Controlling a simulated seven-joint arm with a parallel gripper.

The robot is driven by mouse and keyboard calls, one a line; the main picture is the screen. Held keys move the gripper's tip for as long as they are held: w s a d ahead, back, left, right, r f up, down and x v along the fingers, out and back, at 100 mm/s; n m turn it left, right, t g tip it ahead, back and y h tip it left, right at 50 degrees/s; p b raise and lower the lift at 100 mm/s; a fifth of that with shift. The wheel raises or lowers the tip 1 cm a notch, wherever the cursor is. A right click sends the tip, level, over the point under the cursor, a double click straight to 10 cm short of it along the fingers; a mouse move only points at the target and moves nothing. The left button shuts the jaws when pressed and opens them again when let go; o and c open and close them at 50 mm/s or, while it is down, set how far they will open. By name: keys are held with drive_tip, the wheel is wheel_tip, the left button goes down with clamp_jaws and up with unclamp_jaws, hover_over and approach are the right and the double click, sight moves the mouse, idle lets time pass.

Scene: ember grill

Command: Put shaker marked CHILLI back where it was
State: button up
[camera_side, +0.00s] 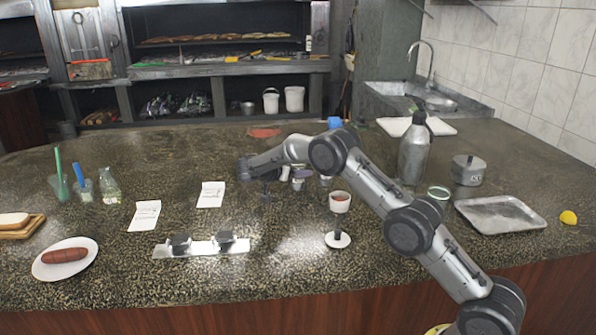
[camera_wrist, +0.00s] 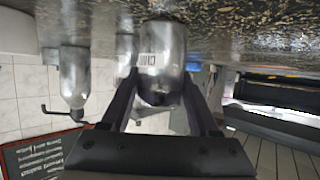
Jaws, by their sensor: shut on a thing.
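In the wrist view, which is upside down, my gripper (camera_wrist: 162,98) is shut on a metal shaker (camera_wrist: 163,40) with a dark, rounded top. Its small label shows inverted lettering that I cannot read surely. The shaker is roughly upright with its base at or just above the counter; I cannot tell whether it touches. Another shaker (camera_wrist: 125,46) stands partly hidden behind it. In the side view, my gripper (camera_side: 265,187) is low over the middle of the counter. Small shakers (camera_side: 298,182) (camera_side: 325,181) show to its right, partly behind my arm.
A metal bottle (camera_side: 413,150), a lidded pot (camera_side: 468,170) and a tray (camera_side: 500,213) are at right. Two paper cards (camera_side: 145,215) (camera_side: 211,194) and a metal rack (camera_side: 203,248) lie at left. The counter between is clear.

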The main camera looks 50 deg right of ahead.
drive_tip(key=o, duration=1.1)
drive_tip(key=shift+f, duration=0.1)
